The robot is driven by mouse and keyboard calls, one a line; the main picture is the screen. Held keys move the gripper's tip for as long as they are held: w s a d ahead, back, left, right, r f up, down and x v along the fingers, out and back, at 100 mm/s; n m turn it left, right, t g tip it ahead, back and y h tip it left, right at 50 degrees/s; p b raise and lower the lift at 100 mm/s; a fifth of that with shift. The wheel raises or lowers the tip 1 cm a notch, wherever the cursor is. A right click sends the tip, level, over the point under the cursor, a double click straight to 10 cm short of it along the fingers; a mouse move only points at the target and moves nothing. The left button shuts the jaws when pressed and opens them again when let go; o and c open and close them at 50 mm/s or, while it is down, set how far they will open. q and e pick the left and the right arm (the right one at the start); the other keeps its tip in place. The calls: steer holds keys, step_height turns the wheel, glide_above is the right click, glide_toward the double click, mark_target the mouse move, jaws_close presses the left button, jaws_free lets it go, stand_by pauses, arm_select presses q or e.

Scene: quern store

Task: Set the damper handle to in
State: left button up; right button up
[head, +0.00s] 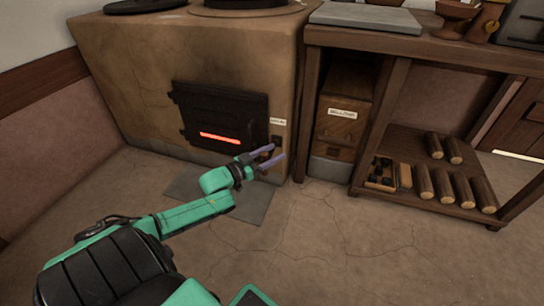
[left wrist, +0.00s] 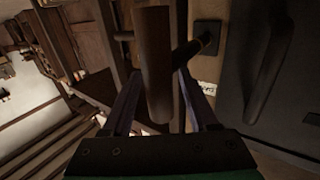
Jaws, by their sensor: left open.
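The damper handle (left wrist: 156,70) shows in the left wrist view as a brown wooden bar on a dark rod, which runs to a small black plate (left wrist: 207,36) on the stove front. In the head view that plate (head: 277,140) sits right of the fire door, below a small white label (head: 278,121). I cannot make out the handle clearly there. My left gripper (head: 277,153) is open at the stove's right front corner. In the left wrist view its two fingers (left wrist: 158,88) stand either side of the bar; I cannot tell whether they touch it. My right gripper is not in view.
The clay stove (head: 150,60) has a black fire door (head: 215,105) with a glowing red slot. A grey slab (head: 250,205) lies on the floor before it. A wooden bench (head: 430,50) with a bellows box (head: 345,105) and several logs (head: 445,187) stands right. Floor in front is clear.

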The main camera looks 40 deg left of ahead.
arm_select(q)
jaws_close()
stand_by(1.3)
